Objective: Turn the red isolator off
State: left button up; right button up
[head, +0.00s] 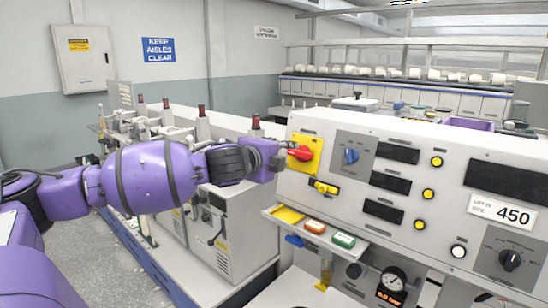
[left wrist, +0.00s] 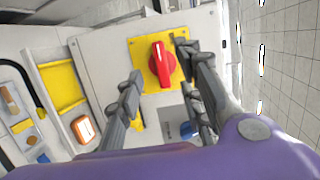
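The red isolator (head: 301,153) is a red rotary handle on a yellow plate (head: 313,144) at the left end of the pale machine panel. In the head view its handle lies roughly level. It also shows in the left wrist view (left wrist: 161,66), where the handle runs nearly up and down. My left gripper (head: 281,152) is just left of the handle. In the left wrist view its fingers (left wrist: 158,61) are spread apart, one on each side of the handle, with nothing gripped. I cannot tell whether a finger touches the plate. My right gripper is not in view.
A blue knob (head: 351,156) sits right of the isolator and a yellow switch (head: 324,187) below it. An open tray (head: 297,229) with coloured blocks juts out underneath. A black dial (head: 510,260) is at the far right. Bobbin machines (head: 203,128) stand behind my left arm.

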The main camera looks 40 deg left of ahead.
pick_arm(q)
jog(key=shift+v, duration=2.25)
jog(key=shift+d, duration=0.1)
